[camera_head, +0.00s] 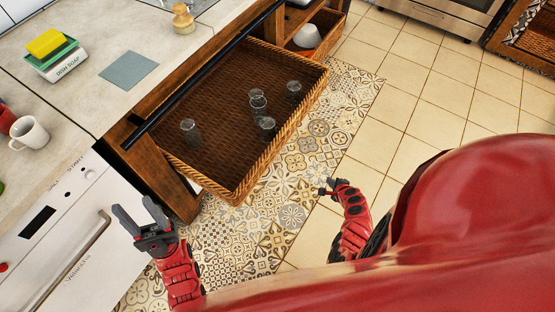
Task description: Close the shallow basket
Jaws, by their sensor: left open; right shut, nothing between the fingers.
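The shallow basket (226,90) is a brown wicker drawer, pulled out from the wooden counter unit over the patterned floor. Several clear glasses stand in it, one of them at the left (189,131). A black rail (205,76) runs along the counter edge above its back side. My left gripper (134,209) is open and empty, in front of the white appliance and left of the basket's near corner. My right gripper (325,187) is shut and empty, over the floor to the right of the basket's near corner. Neither gripper appears to touch the basket.
The white appliance (62,238) with a handle stands at the left. The counter holds a dish soap stand with a yellow sponge (46,43), a grey cloth (128,70), a brush (183,19) and a white mug (29,133). The tiled floor (419,95) at the right is clear.

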